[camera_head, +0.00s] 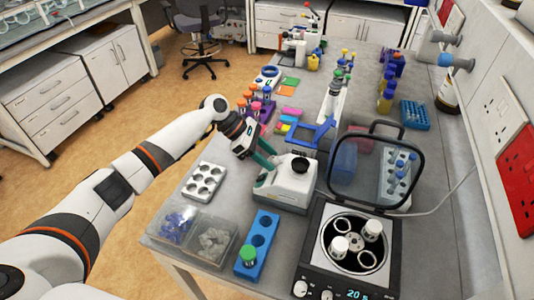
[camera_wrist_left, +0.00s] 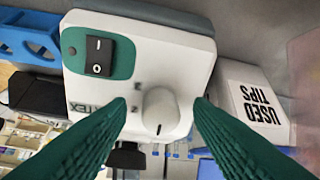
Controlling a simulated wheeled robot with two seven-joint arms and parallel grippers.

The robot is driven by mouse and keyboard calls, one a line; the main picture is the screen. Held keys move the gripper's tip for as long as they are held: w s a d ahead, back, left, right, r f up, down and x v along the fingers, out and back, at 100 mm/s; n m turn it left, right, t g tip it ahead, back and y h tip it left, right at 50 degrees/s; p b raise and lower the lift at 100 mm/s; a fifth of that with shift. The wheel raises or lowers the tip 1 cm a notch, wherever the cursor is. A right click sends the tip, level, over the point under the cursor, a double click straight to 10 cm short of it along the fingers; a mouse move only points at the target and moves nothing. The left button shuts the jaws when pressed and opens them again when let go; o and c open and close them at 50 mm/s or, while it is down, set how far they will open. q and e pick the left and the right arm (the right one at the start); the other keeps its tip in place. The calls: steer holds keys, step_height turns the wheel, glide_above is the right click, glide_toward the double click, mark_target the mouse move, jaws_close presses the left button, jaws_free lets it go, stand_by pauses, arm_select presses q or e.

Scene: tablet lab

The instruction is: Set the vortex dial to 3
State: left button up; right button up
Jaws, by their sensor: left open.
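The vortex mixer (camera_head: 285,184) is a white machine with a black round top, standing on the bench. In the left wrist view its front panel (camera_wrist_left: 185,60) shows a green-framed black rocker switch (camera_wrist_left: 98,56) and a white round dial (camera_wrist_left: 160,113). A dark pointer mark sits at the dial's lower edge in the picture. Small numerals beside the dial are too blurred to read surely. My left gripper (camera_head: 262,157) has green fingers and is open at the mixer's front. In the wrist view its fingertips (camera_wrist_left: 160,103) are on either side of the dial, apparently apart from it.
A white "USED TIPS" box (camera_wrist_left: 255,108) stands beside the mixer in the wrist view. A blue rack (camera_head: 259,240), a white well plate (camera_head: 204,182) and a lidded centrifuge (camera_head: 318,238) surround the mixer. A blue pipette stand (camera_head: 318,137) stands behind it.

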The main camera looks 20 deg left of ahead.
arm_select(q)
steer(key=shift+c, duration=0.2)
steer(key=c, duration=0.9)
steer(key=shift+c, duration=0.2)
